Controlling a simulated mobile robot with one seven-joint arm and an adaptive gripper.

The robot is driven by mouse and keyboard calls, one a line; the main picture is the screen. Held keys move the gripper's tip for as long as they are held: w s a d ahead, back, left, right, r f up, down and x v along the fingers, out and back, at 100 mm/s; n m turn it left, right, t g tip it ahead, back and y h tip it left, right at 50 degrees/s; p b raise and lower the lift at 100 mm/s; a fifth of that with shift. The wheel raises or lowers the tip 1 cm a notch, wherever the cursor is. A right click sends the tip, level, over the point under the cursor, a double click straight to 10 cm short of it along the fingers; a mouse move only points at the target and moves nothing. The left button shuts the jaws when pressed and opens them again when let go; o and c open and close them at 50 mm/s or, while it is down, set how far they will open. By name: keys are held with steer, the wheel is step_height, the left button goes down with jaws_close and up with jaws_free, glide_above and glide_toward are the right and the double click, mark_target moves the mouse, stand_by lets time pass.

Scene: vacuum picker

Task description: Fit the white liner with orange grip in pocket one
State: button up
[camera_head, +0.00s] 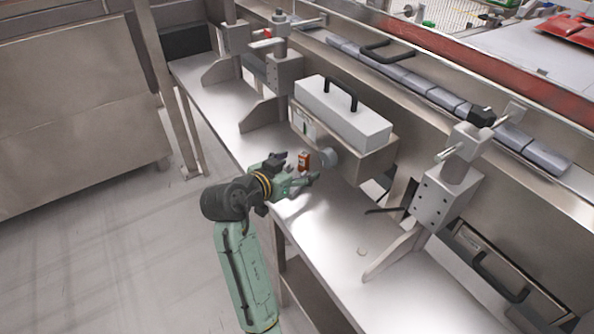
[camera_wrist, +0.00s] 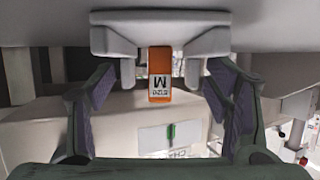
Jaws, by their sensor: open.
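A small orange block (camera_head: 304,160) with a white label sits at the front of the bench unit. Pocket one cannot be picked out in either view.
Metal brackets (camera_head: 445,195) stand on the bench (camera_head: 340,225). Floor at left is clear.

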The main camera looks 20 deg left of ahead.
mark_target(304, 154)
steer(key=shift+w+d+f, duration=0.1)
steer(key=shift+w, duration=0.05)
steer(key=c, duration=1.4)
steer(key=shift+r, duration=0.3)
step_height(304, 154, up, 3)
steer(key=shift+r+b, duration=0.1)
steer(key=shift+b, duration=0.25)
steer(key=s, duration=0.5)
steer(key=s+b, duration=0.1)
steer(key=s, duration=0.5)
steer(key=s+a+r+b, duration=0.1)
steer(key=s, duration=0.4)
steer(key=shift+s, duration=0.15)
